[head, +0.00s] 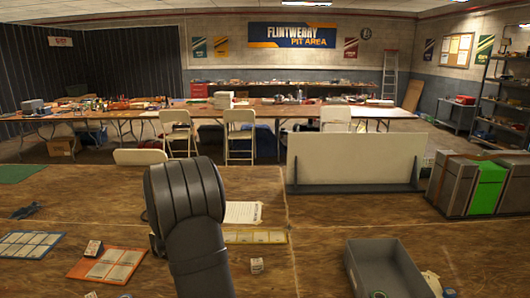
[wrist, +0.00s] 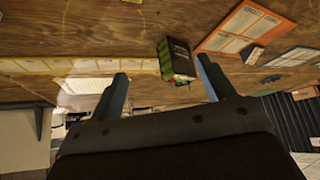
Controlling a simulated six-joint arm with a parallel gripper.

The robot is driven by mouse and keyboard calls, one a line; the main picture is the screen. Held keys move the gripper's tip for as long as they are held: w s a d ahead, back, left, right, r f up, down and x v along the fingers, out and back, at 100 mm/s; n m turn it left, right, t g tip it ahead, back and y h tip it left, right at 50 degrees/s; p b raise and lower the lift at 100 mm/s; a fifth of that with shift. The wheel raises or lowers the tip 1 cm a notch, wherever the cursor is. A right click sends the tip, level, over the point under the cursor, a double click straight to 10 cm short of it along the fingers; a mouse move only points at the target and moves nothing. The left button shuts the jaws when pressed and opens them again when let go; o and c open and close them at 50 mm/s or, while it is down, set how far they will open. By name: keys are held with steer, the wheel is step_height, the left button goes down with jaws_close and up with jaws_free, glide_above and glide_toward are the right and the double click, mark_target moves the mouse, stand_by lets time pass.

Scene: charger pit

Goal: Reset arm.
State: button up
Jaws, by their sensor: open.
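My gripper (wrist: 162,66) shows in the wrist view with its two blue-grey fingers spread apart. A dark box with green and red sides (wrist: 177,61) appears between the fingertips, nearer the right finger. It seems to rest on the wooden table beyond them, and I see no finger closed on it. In the head view my dark arm rises in front of the table and hides the gripper and that box.
Bare wood lies between the arm and the bin.

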steer(key=w+d+m+h, duration=0.1)
steer(key=w+d+m, duration=0.1)
steer(key=w+d, duration=0.3)
steer(key=w+d+m+h, duration=0.1)
steer(key=w+d, duration=0.5)
steer(key=d, duration=0.6)
steer(key=shift+d+m+t, duration=0.3)
steer(key=shift+d+m, duration=0.05)
steer(key=shift+m, duration=0.05)
steer(key=shift+o, duration=0.3)
